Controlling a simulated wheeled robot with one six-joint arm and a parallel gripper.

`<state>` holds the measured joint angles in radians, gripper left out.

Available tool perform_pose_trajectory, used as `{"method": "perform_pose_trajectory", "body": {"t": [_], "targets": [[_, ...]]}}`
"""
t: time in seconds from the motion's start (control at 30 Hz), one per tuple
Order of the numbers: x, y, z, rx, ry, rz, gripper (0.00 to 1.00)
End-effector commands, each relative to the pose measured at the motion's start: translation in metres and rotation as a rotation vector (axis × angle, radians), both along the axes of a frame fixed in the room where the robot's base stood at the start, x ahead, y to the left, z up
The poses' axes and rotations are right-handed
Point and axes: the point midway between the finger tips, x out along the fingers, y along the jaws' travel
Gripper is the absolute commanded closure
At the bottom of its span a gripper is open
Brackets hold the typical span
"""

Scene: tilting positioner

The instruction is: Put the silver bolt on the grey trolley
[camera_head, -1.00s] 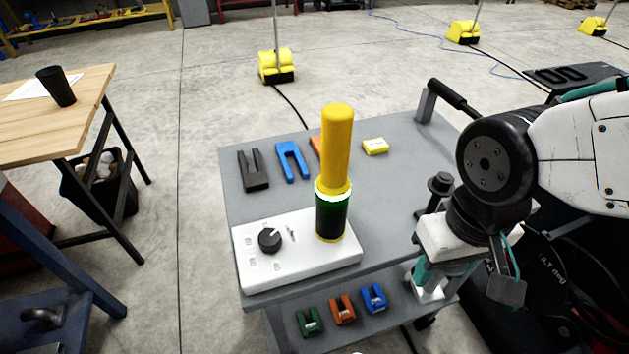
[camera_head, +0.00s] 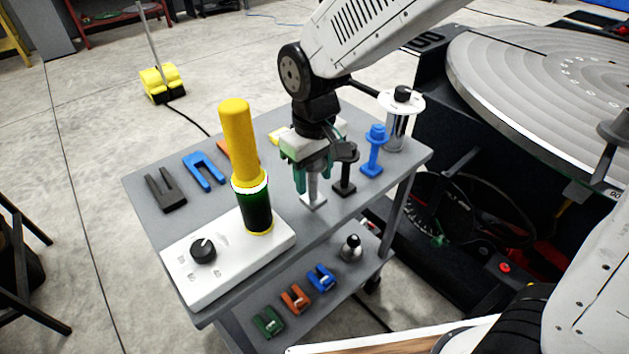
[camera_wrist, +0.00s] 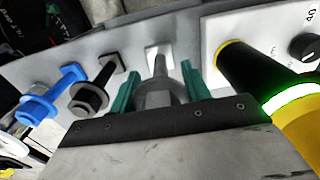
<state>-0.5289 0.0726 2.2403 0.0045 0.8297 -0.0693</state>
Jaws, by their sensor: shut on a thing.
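The silver bolt (camera_head: 313,188) is upright between the fingers of my gripper (camera_head: 313,176), over the front edge area of the grey trolley (camera_head: 140,190). Its square foot is at the trolley's top; I cannot tell whether it touches. In the wrist view the silver bolt (camera_wrist: 158,92) lies between the two green fingers of my gripper (camera_wrist: 158,90), which are shut on it. Its square end (camera_wrist: 158,58) shows against the trolley surface.
A black bolt (camera_head: 346,172) and a blue bolt (camera_head: 375,152) stand close to the right. A white control box (camera_head: 215,270) with a yellow-and-green lamp (camera_head: 237,145) stands to the left. A silver cylinder (camera_head: 396,133) stands at the back right. Clips lie on the lower shelf.

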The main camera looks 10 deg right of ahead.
Motion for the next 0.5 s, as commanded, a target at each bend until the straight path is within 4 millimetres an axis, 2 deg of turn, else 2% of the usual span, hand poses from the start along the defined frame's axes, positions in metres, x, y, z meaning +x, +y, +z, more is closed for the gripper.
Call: {"method": "perform_pose_trajectory", "body": {"t": [0.1,0.23,0.5], "targets": [[0.011,0.0,-0.001,0.001,-0.001,0.0,0.94],[0.012,0.001,-0.006,0.0,0.0,0.001,0.94],[0.012,0.0,-0.036,0.0,0.0,0.0,0.94]]}}
